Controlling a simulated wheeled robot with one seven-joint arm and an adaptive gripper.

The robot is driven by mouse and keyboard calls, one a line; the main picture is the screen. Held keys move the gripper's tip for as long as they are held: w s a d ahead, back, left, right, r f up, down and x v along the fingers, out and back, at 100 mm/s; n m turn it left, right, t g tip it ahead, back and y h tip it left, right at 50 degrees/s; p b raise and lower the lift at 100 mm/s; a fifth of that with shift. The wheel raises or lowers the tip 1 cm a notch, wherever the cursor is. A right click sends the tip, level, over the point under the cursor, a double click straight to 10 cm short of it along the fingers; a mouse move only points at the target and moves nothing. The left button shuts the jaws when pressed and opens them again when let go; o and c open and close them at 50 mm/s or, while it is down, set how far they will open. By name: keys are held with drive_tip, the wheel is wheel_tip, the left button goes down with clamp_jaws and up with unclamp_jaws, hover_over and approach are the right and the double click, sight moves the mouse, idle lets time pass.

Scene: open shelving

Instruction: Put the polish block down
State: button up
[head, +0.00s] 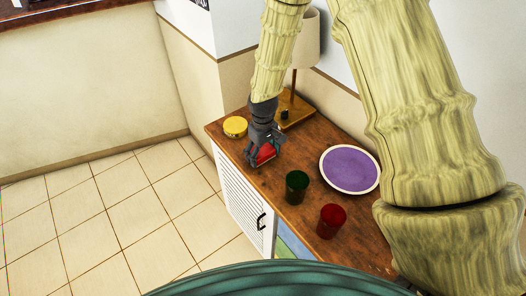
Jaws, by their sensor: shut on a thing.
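My gripper (257,152) is shut on a red block (265,154), which I take to be the polish block. It is low over the wooden top of the cabinet (231,134), close to its front left edge. The gripper's fingers hide part of the block. I cannot tell whether the block touches the wood or hangs just above it.
A yellow round tin (235,127) stands just left of my gripper, and a lamp (294,98) on a wooden base stands behind it. A dark green cup (297,186), a red cup (331,220) and a purple plate (349,169) are to the right. Bare wood lies between them.

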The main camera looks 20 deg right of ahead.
sight(263, 151)
drive_tip(key=o, duration=1.3)
drive_tip(key=shift+r, duration=0.15)
wheel_tip(263, 151, up, 12)
drive_tip(key=b, duration=0.3)
idle(0.3)
